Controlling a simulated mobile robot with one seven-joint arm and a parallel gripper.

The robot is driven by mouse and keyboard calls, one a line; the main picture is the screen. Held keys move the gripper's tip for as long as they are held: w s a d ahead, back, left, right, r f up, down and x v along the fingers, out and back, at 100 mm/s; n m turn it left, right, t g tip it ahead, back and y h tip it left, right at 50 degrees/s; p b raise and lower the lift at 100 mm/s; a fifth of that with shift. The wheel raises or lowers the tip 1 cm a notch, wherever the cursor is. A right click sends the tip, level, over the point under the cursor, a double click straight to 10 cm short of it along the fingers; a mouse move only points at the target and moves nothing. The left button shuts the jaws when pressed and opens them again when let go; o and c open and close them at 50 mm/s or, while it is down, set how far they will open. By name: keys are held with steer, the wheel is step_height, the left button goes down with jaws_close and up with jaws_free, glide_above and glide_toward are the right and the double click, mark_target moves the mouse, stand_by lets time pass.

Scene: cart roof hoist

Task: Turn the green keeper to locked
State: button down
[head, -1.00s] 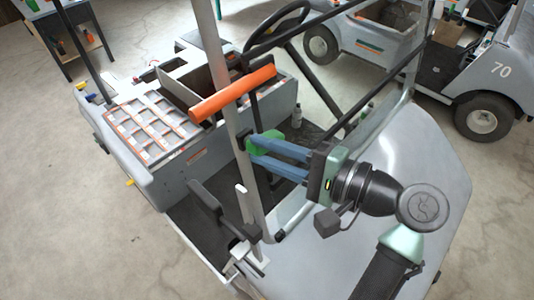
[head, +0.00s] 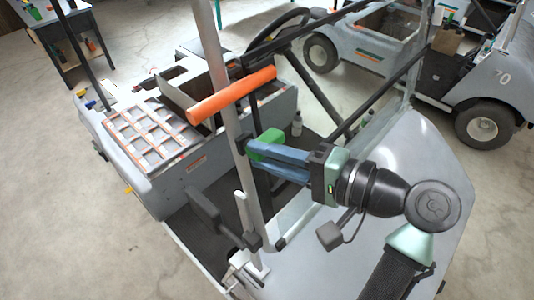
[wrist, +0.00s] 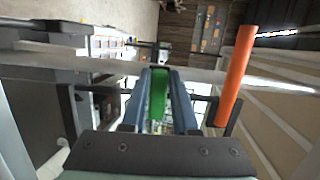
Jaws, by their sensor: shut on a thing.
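The green keeper (head: 266,140) sits at the grey upright post (head: 240,158), below the orange handle (head: 231,94). My gripper (head: 262,157) reaches it from the right, with its blue fingers shut on the keeper. In the wrist view the green keeper (wrist: 158,95) lies between the two fingers (wrist: 160,100). The orange handle (wrist: 236,75) stands to the right of the fingers there. The far end of the keeper and its seat on the post are partly hidden by the fingers, so I cannot tell whether it is locked.
The cart's grey body (head: 170,180) with a compartment tray (head: 150,132) lies to the left. A steering wheel (head: 278,30) and dark bars stand behind. A grey panel (head: 400,160) lies below my arm. Another cart (head: 490,90) stands at back right.

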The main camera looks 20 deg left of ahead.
steer(key=c, duration=0.7)
jaws_free()
steer(key=shift+b+v, duration=1.95)
steer(key=shift+v, duration=4.6)
steer(key=shift+f, duration=0.1)
